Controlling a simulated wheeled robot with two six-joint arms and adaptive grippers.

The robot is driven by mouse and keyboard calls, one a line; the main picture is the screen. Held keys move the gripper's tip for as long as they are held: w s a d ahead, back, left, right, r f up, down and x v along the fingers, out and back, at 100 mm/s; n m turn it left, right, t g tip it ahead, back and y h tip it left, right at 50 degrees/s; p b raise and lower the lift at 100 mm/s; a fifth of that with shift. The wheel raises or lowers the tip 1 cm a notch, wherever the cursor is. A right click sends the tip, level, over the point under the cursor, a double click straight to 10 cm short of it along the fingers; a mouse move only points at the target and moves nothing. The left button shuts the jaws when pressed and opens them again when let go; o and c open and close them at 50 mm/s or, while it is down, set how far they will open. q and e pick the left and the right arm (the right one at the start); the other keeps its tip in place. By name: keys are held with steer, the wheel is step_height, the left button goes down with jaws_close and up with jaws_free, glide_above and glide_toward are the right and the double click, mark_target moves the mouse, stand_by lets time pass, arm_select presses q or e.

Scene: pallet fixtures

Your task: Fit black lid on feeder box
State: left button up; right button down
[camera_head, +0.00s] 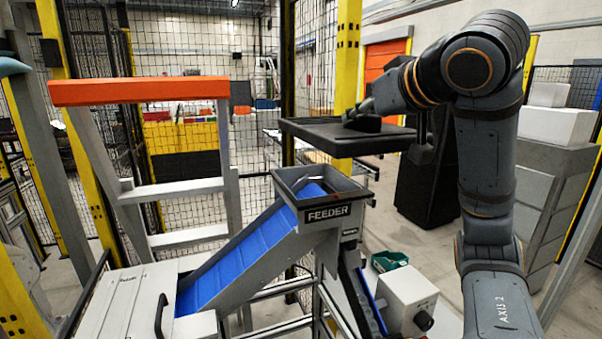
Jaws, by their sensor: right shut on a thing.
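The black lid (310,131) is a flat, wide plate with a raised grip on top. It is in the air above and slightly right of the feeder box, roughly level and apart from it. My right gripper (364,112) is shut on the lid at its raised grip; the fingertips are dark and hard to make out against it. The grey feeder box (328,212), marked FEEDER, has an open top with blue inside.
A blue conveyor (238,258) slopes up to the feeder box. A ladder-like frame with an orange top bar (140,91) stands at the left. A white control box (408,297) and a green bin (388,261) are at the lower right. Mesh fencing stands behind.

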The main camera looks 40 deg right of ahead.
steer(key=shift+w+d, duration=0.2)
steer(key=shift+w, duration=0.25)
steer(key=shift+s+a, duration=0.15)
steer(key=shift+s, duration=0.15)
steer(key=shift+s+a+f+b, duration=0.25)
steer(key=shift+s+f+b, duration=0.1)
steer(key=shift+b, duration=0.55)
arm_select(q)
steer(key=s+a+f, duration=0.1)
steer(key=s+f, duration=0.1)
steer(key=s, duration=0.3)
arm_select(e)
steer(key=x, duration=0.5)
steer(key=shift+w+r, duration=0.2)
steer(key=shift+w, duration=0.15)
steer(key=w+d+f+b, duration=0.2)
steer(key=w+f+b, duration=0.1)
steer(key=w+f, duration=0.4)
step_height(320, 180, down, 4)
steer(key=shift+r, duration=0.1)
steer(key=c, duration=1.5)
jaws_free()
steer(key=shift+o, duration=1.4)
arm_select(q)
steer(key=w+f, duration=0.3)
steer(key=shift+w+d, duration=0.2)
steer(key=shift+d, duration=0.1)
arm_select(e)
steer(key=shift+s+r, duration=0.1)
steer(key=shift+s, duration=0.05)
